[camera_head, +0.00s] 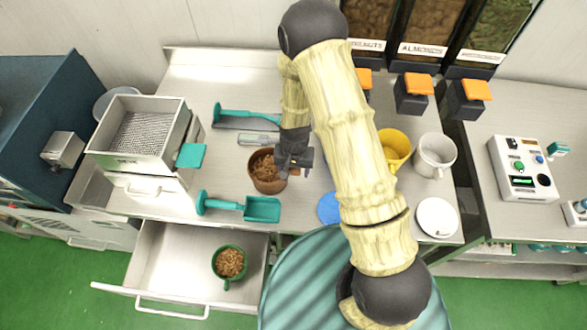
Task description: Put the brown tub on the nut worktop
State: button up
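The brown tub (264,184) holds brown bits and is upright at the middle of the metal worktop (330,120), which has nut dispensers behind it. My gripper (287,169) is at the tub's right side, close against its rim, with the arm coming down from above. The fingers are small and partly hidden, so I cannot tell whether they are closed on the tub. I also cannot tell whether the tub touches the worktop or is slightly above it.
Two teal scoops (262,209) (247,119) lie beside the tub. A metal sieve box (138,135) stands left. A yellow mug (397,143) and white mug (434,155) stand right. An open drawer (170,255) in front holds a green cup (228,263).

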jog(key=shift+r, duration=0.1)
notch_tip(320, 180, up, 12)
jog(key=b, duration=0.3)
dwell(0.5)
jog(key=shift+d, duration=0.1)
dwell(0.4)
jog(key=s+d+r+n+t, duration=0.1)
jog(key=s+d+r+t, duration=0.1)
jog(key=s+d+r, duration=0.7)
jog(key=d+r, duration=0.1)
jog(key=d, duration=0.2)
jog(key=shift+s+d+r+n+t, duration=0.3)
jog(key=shift+s+r, duration=0.05)
jog(key=shift+r, duration=0.05)
